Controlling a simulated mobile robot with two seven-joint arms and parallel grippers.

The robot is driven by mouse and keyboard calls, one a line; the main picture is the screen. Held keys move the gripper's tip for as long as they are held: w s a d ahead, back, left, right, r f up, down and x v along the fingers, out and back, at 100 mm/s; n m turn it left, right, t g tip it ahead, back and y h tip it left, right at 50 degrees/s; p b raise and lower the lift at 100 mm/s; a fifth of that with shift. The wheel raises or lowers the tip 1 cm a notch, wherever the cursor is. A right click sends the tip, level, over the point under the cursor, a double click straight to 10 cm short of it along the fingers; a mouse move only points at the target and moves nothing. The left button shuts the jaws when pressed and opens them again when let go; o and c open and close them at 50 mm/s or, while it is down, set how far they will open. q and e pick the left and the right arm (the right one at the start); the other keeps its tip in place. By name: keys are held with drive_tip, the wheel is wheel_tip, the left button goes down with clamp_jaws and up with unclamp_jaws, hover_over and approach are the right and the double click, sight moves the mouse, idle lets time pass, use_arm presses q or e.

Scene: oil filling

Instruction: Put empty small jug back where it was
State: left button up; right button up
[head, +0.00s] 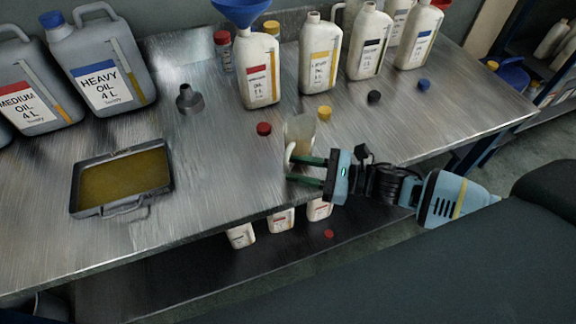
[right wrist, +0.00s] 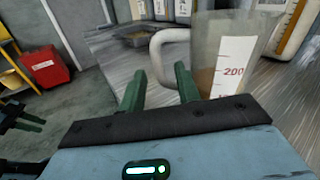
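The small jug (head: 300,132) is a clear cup with a pale handle and stands on the metal bench near its front edge. In the right wrist view the jug (right wrist: 228,50) shows a white scale marked 200 and a brownish tint low down. My right gripper (head: 291,171) is at the jug's handle side, its green fingers apart. In the right wrist view the handle (right wrist: 174,45) is just past the fingertips (right wrist: 160,82), and no grip on it shows. A dark pronged shape (right wrist: 22,122) at the left edge there may be my left gripper; its state is unclear.
Open oil bottles (head: 319,60) and a red-label bottle with a blue funnel (head: 240,12) stand behind the jug. Loose caps (head: 324,113) lie close by. A tray of oil (head: 125,180) and large canisters (head: 105,65) are at left. Several bottles (head: 281,220) sit below the bench.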

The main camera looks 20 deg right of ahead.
drive_tip(key=b+v, duration=0.1)
drive_tip(key=v, duration=0.8)
